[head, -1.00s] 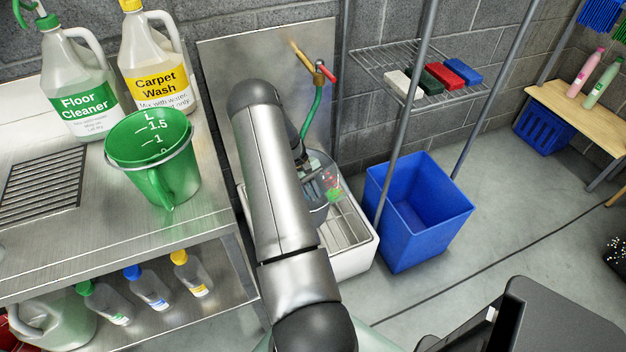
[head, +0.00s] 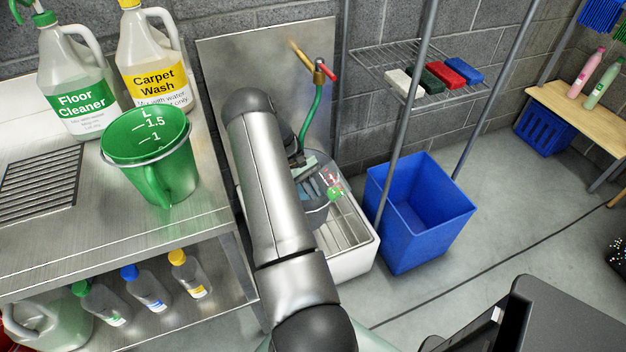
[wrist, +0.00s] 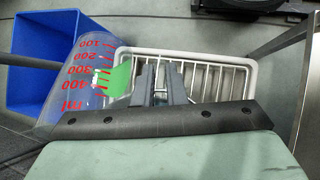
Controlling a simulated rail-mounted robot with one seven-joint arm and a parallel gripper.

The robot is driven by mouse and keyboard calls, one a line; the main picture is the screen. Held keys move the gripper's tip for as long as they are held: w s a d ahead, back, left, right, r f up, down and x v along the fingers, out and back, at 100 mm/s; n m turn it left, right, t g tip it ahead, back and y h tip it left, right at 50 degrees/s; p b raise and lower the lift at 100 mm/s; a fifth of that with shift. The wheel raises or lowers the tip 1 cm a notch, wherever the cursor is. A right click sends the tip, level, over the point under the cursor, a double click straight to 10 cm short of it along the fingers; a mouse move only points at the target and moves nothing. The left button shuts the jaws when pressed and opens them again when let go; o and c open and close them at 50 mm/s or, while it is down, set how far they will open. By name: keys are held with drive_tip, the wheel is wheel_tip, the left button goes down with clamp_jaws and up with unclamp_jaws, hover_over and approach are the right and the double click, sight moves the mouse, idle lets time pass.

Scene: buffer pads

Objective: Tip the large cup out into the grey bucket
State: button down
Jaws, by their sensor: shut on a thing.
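In the head view the cup (head: 331,180) is partly hidden behind my arm, above the white sink. My gripper (wrist: 160,80) is shut on the cup's green tab side; the exact contact is hard to see. The cup looks tilted, but I cannot tell how far or what is in it. I see no clearly grey bucket.
The white sink (head: 350,262) with a wire grate stands below my gripper. A blue bin (head: 405,225) is right of it. A green measuring jug (head: 150,165) and cleaner bottles stand on the steel bench at left. Upright poles and a wire shelf are behind.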

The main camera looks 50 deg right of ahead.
drive_tip(key=shift+w+d+r+g+b, duration=0.1)
drive_tip(key=shift+w+r+g+b, duration=0.15)
drive_tip(key=shift+g+b, duration=0.45)
drive_tip(key=shift+w+r+g+b, duration=0.1)
drive_tip(key=shift+r+g+b, duration=0.25)
drive_tip(key=shift+g+b, duration=0.3)
drive_tip(key=shift+w+d+r+g+y+b, duration=0.1)
drive_tip(key=shift+w+r+g+y+b, duration=0.1)
drive_tip(key=shift+w+g+b, duration=0.4)
drive_tip(key=shift+w+d+r+g+y+b, duration=0.15)
drive_tip(key=shift+w+r+b, duration=0.1)
drive_tip(key=shift+b, duration=0.65)
